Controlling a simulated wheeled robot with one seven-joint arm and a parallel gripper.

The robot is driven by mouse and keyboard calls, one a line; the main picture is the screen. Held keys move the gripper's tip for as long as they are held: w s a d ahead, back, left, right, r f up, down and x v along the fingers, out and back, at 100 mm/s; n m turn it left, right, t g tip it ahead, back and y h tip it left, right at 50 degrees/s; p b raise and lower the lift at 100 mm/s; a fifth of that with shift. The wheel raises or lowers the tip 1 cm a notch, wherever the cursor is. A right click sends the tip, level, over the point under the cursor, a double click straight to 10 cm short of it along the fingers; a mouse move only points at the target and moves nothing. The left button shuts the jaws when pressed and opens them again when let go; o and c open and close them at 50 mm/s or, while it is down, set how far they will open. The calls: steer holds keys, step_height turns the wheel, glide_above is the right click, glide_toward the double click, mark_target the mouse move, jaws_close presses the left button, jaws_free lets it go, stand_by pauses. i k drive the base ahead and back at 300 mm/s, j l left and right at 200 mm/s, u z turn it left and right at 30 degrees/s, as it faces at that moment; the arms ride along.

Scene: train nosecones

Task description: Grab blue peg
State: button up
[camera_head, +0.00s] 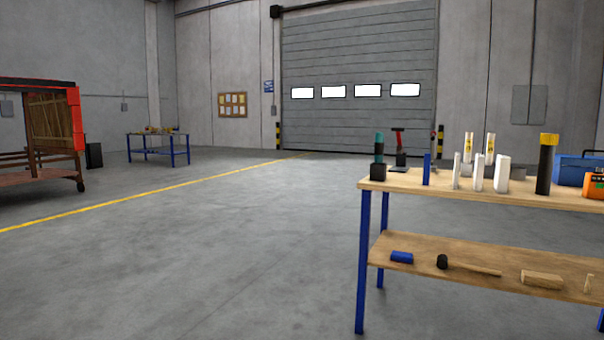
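A slim blue peg (426,169) stands upright on the wooden top of the workbench (400,184), near its left end. A black block with a teal upper part (378,157) stands to its left. Several white upright pieces (478,172) stand to its right. My gripper is not in view.
A tall black cylinder with a yellow top (545,165) stands further right. Open concrete floor (230,240) lies left of the bench. A red-framed cart stands far left.

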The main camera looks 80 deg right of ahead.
mark_target(428, 156)
steer(key=z, duration=3.7)
steer(key=i+l+u, duration=0.1)
steer(key=i+l, duration=0.15)
steer(key=i, duration=0.3)
steer(key=i+l+u, duration=0.15)
steer(key=i+l, duration=0.15)
steer(key=i, duration=0.25)
steer(key=i+l+u, duration=0.1)
steer(key=i+l, duration=0.25)
steer(key=i, duration=0.15)
